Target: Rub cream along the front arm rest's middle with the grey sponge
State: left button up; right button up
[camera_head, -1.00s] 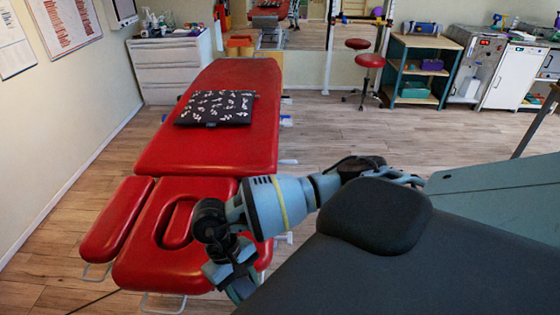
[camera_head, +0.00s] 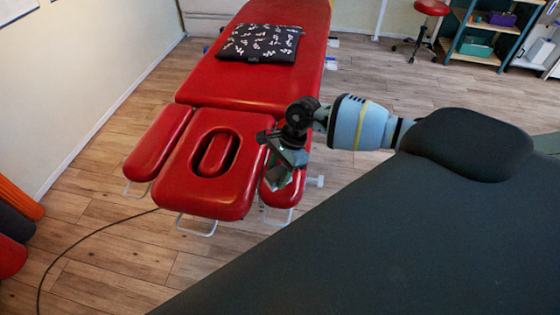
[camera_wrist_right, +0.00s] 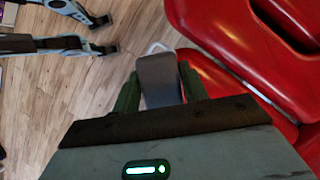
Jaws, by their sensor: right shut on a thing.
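The red treatment table (camera_head: 250,75) has a face rest with an oval opening (camera_head: 205,190) at its near end. One red arm rest (camera_head: 158,145) is left of the face rest. The other (camera_head: 283,195) is on its right, partly hidden by my right gripper (camera_head: 286,168). My right gripper is shut on the grey sponge (camera_wrist_right: 159,75), which sticks out between the fingers in the right wrist view. Red padding (camera_wrist_right: 222,78) lies just right of the fingers there; whether the sponge touches it I cannot tell. No cream is discernible. My left gripper is out of view.
A dark patterned cushion (camera_head: 260,43) lies on the table. A dark cable (camera_head: 85,240) runs over the wooden floor at left. Red and dark rolls (camera_head: 14,225) are at the left edge. A red stool (camera_head: 431,8) and shelf (camera_head: 485,35) stand at back right.

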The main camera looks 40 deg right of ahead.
jog(key=w+d+m, duration=0.1)
jog(key=d+m+t, duration=0.1)
jog(key=shift+w+m, duration=0.35)
jog(key=shift+m, duration=0.05)
